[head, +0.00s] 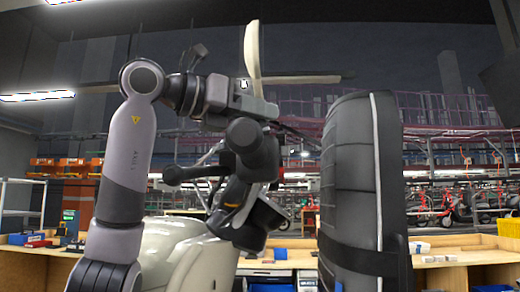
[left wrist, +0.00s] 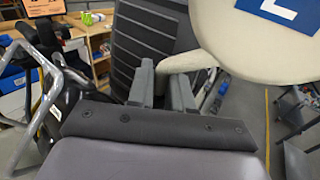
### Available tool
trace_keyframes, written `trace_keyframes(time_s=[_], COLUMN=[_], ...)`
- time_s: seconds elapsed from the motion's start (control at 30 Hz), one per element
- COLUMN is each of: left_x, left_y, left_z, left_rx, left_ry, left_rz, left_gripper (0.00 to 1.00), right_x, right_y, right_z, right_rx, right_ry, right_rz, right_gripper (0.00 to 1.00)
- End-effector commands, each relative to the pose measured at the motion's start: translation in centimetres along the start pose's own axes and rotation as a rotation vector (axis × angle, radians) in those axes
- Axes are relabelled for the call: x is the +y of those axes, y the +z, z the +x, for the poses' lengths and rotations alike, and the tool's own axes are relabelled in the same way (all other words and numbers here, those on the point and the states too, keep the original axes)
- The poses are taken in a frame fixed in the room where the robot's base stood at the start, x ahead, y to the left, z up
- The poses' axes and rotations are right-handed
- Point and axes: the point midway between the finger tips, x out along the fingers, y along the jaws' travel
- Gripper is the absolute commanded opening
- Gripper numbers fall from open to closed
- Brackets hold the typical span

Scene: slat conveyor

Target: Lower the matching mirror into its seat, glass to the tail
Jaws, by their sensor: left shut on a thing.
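A cream mirror (head: 252,50) stands upright, seen nearly edge-on, above my left gripper (head: 262,98) in the head view. In the left wrist view, the mirror's cream shell (left wrist: 225,45) fills the upper right and carries a blue label with a white letter (left wrist: 285,8), apparently an L. My left gripper's fingers (left wrist: 165,92) are shut on the mirror's narrow lower end. The glass face is not visible in either view. A black handlebar grip (head: 190,174) shows below the gripper, left of my wrist. The mirror's seat cannot be made out. My right gripper is out of view.
A cream scooter body (head: 185,258) stands below my arm. A large black ribbed seat-like pad (head: 352,185) rises close at right. Benches with blue bins (head: 30,238) line the back, and scooters (head: 455,205) stand far right. Metal tubing (left wrist: 40,100) is at the wrist view's left.

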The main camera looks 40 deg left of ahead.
Motion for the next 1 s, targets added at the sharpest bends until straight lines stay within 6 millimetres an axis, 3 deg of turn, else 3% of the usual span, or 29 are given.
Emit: trace_keyframes(time_s=[0.67, 0.7, 0.77, 1.0], left_x=[-0.1, -0.1, -0.1, 0.1], left_y=[-1.0, -1.1, -1.1, -1.0], left_z=[0.2, 0.2, 0.2, 0.2], left_rx=[0.01, 0.01, 0.012, 0.009], left_ry=[-0.007, -0.006, -0.005, -0.002], left_rz=[-0.002, -0.001, -0.001, -0.003], left_gripper=[0.0, 0.3, 0.49, 0.5], right_x=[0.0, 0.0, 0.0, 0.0], right_y=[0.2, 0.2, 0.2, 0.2], right_z=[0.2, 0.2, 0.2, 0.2], right_rx=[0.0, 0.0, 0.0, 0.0], right_ry=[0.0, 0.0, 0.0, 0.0], right_rz=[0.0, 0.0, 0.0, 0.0], right_gripper=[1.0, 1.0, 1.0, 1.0])
